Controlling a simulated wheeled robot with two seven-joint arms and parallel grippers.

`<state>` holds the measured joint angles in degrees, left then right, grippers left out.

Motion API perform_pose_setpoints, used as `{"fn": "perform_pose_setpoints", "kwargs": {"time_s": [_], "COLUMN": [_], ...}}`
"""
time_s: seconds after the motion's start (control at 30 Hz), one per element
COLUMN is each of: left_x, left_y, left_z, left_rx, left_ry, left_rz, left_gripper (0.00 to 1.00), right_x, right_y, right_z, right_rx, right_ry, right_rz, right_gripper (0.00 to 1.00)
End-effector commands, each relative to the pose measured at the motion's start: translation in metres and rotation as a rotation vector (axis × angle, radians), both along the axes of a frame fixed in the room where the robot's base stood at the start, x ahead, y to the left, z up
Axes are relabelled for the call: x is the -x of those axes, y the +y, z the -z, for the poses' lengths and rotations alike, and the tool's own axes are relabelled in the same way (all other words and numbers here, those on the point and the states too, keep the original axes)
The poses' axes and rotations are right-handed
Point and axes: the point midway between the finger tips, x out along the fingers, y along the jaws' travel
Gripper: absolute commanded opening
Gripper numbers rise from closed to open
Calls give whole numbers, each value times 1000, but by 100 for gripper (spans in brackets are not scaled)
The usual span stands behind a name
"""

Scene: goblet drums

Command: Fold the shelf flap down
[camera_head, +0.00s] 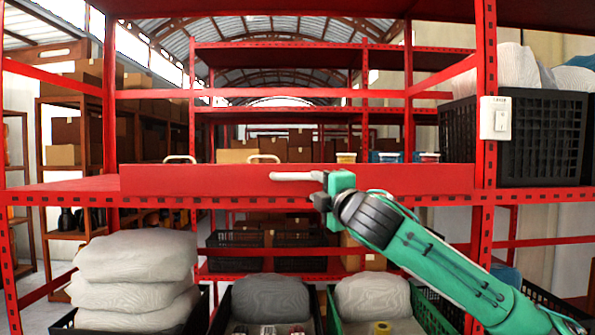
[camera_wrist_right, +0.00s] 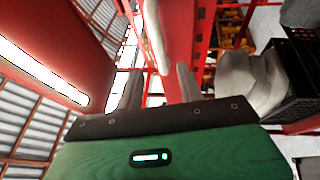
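The shelf flap (camera_head: 220,180) is a long red panel standing upright along the front of the red middle shelf in the head view. Contact cannot be told. My left gripper is not in view.
A red upright post carries a white switch box (camera_head: 494,118). A black crate (camera_head: 540,135) with white sacks stands on the shelf to its right. Stacked sacks (camera_head: 135,270) and grey sacks (camera_head: 270,298) in crates sit below. Small tubs (camera_head: 346,157) stand behind the flap.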

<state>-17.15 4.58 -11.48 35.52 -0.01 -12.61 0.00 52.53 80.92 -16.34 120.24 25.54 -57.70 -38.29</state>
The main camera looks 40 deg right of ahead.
Motion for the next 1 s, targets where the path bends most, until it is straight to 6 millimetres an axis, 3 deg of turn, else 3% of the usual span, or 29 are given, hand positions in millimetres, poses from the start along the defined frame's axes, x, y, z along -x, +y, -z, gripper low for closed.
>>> {"fn": "perform_pose_setpoints", "kwargs": {"time_s": [0.03, 0.2, 0.5, 0.97, 1.0], "left_x": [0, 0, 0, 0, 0], "left_y": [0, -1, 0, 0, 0], "left_z": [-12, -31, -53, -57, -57], "left_rx": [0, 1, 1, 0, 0], "left_ry": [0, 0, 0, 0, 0], "left_rz": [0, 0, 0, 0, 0], "left_gripper": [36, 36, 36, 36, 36], "right_x": [-10, -42, -84, -94, -94], "right_y": [-3, -12, -26, -29, -29], "right_z": [-8, -13, -19, -17, -17], "right_rx": [-5, -4, -2, 0, 0], "right_ry": [0, 1, 0, 0, 0], "right_rz": [-2, -2, 0, -1, -1], "right_gripper": [38, 38, 38, 38, 30]}}
